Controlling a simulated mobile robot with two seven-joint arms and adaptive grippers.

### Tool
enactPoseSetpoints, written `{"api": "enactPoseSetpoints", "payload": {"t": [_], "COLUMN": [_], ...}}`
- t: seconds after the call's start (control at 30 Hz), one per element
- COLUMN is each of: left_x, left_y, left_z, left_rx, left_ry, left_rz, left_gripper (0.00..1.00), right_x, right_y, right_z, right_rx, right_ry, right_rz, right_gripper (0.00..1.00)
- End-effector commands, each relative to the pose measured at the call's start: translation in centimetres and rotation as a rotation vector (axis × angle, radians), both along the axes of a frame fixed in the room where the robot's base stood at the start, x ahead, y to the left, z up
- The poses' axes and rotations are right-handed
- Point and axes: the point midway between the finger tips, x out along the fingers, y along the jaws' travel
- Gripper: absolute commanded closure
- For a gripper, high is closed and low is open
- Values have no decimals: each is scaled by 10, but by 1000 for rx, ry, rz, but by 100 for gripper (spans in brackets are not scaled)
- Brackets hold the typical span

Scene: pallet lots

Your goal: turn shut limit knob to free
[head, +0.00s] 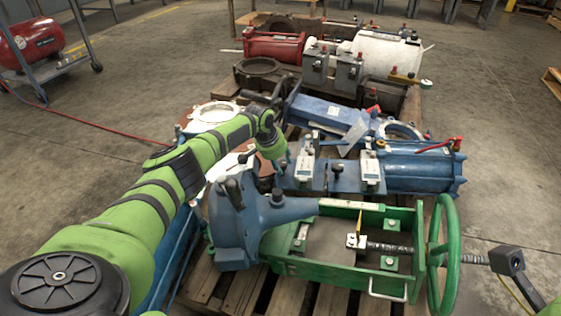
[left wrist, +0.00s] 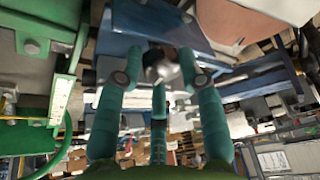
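In the left wrist view a small dark and silver knob (left wrist: 160,68) shows between my fingertips; I take it for the limit knob, though its markings cannot be read. My left gripper (left wrist: 160,80) has teal fingers spread to either side of it, with visible gaps, so it is open around or just above the knob. In the head view my left gripper (head: 281,161) hangs over the blue housing (head: 235,235), above a black knob (head: 278,195). My right gripper is not in view.
A green frame (head: 340,270) with a white scale strip (head: 348,204) and a green handwheel (head: 443,255) adjoin the blue housing. A black-handled lever (head: 234,190) rises beside my arm. Blue and red actuators (head: 274,47) lie behind on wooden pallets. Concrete floor is open at right.

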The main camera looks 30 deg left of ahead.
Motion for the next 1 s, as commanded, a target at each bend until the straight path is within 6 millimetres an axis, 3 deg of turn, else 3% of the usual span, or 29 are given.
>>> {"api": "enactPoseSetpoints", "payload": {"t": [0.4,0.57,0.87,0.93,1.0], "left_x": [4,5,6,7,7], "left_y": [2,1,-1,-1,-1], "left_z": [6,9,10,9,8], "left_rx": [3,1,-11,-13,-16], "left_ry": [-16,-13,5,10,15], "left_rz": [34,88,321,389,455], "left_gripper": [95,95,95,89,96], "right_x": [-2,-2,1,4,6], "right_y": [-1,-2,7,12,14], "right_z": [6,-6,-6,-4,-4], "right_rx": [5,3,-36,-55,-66], "right_ry": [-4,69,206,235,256], "right_rz": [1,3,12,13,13], "right_gripper": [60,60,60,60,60]}}
